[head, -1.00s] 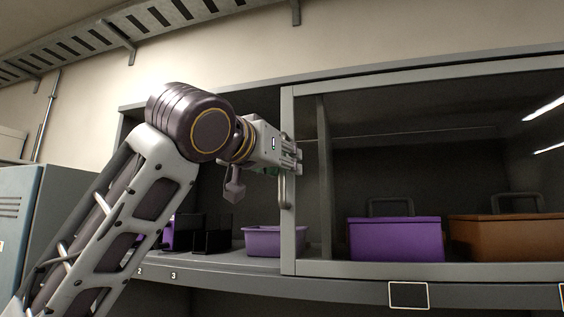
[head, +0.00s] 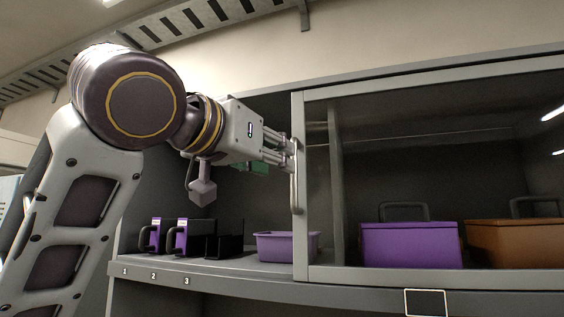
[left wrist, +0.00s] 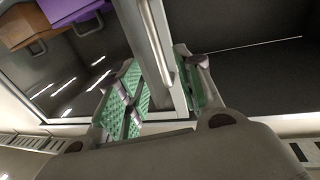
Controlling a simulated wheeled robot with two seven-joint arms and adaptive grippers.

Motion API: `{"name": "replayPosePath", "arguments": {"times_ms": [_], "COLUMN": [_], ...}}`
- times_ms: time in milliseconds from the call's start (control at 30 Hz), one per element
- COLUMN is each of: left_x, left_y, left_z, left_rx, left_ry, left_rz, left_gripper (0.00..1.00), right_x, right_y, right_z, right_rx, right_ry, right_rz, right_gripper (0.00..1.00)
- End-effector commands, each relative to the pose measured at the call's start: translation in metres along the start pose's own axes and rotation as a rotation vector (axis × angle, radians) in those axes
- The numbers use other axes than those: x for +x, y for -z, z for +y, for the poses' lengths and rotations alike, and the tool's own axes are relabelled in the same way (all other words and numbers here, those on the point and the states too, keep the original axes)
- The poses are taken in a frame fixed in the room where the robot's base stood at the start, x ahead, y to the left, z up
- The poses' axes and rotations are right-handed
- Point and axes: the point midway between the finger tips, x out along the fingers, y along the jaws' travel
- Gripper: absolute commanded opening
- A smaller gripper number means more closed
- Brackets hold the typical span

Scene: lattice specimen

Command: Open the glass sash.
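The glass sash (head: 299,250) is a grey-framed pane covering the right part of the cabinet. Its vertical handle (head: 295,192) is a light bar on the left stile. My left gripper (head: 284,153) is at the upper part of this handle. In the left wrist view, the gripper (left wrist: 165,92) has its two green-padded fingers apart. The handle (left wrist: 158,40) and stile run into the gap between them. I cannot tell whether either finger touches the handle. My right gripper is in neither view.
Behind the glass sit a purple box (head: 410,246) and a brown box (head: 515,243). The open left bay holds a lilac bin (head: 285,247), black holders (head: 230,243) and purple items (head: 181,238) above numbered labels. A slotted tray (head: 170,35) runs along the wall above.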

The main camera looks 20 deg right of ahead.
Motion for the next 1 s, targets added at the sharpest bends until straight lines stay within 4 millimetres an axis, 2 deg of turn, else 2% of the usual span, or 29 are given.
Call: {"name": "replayPosePath", "arguments": {"times_ms": [100,333,1000], "left_x": [-0.016,-0.033,-0.035], "left_y": [0.001,0.000,0.000], "left_z": [0.000,0.000,0.000], "left_rx": [0.000,-0.001,-0.001], "left_ry": [0.000,0.000,0.000], "left_rz": [0.002,0.001,0.000], "left_gripper": [0.35,0.35,0.35], "right_x": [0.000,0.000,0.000], "right_y": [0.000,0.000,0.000], "right_z": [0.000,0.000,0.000], "right_rx": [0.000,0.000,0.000], "right_ry": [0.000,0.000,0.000], "right_rz": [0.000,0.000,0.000], "right_gripper": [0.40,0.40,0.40]}}
